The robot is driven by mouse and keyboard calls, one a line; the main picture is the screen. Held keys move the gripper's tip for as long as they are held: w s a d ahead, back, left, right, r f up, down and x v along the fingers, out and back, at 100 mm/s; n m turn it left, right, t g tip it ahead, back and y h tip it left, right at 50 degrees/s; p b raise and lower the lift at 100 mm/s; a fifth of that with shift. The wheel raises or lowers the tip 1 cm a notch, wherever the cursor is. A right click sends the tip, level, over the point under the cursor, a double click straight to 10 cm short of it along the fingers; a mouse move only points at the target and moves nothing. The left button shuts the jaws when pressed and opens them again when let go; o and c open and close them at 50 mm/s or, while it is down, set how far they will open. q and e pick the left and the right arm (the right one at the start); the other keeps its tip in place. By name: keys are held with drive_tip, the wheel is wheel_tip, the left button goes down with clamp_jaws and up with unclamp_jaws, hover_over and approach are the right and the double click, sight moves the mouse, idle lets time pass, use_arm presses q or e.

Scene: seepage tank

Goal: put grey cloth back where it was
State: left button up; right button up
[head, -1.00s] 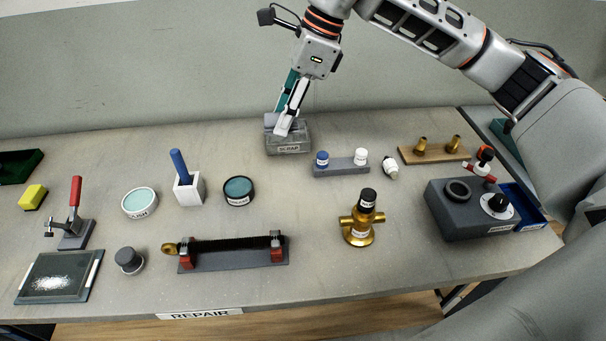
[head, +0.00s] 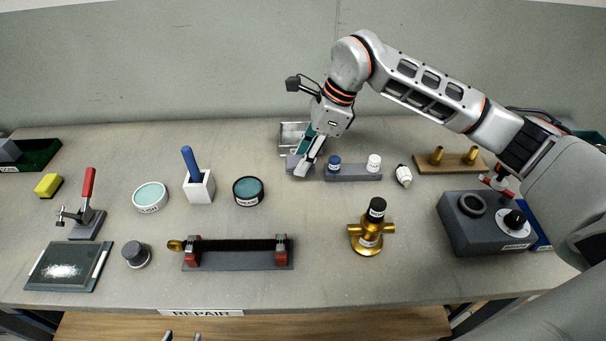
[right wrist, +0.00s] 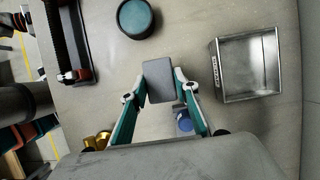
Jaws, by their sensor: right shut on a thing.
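The grey cloth (head: 292,163) looks like a small flat grey block. My right gripper (head: 305,167) is shut on it, in front of the metal scrap bin (head: 291,126). In the right wrist view the cloth (right wrist: 159,80) sits between the two fingertips, clear of the bin (right wrist: 250,65), which looks empty inside. I cannot tell the exact height of the cloth above the table. Two tips of my left gripper (head: 182,337) show apart at the bottom edge of the head view, with nothing visible between them.
A rack with a blue-capped and a white-capped bottle (head: 352,174) stands just right of the cloth. A dark teal jar (head: 248,191) and a white holder (head: 199,188) are to the left. A green tray (head: 40,155) with a grey block (head: 8,150) is far left.

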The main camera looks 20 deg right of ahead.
sight(303, 185)
drive_tip(key=shift+f, duration=2.9)
drive_tip(key=shift+f, duration=0.15)
drive_tip(key=o, duration=1)
drive_tip(key=shift+o, duration=0.2)
drive_tip(key=v, duration=1.2)
drive_tip(key=shift+r, duration=0.2)
drive_tip(key=shift+f, duration=0.1)
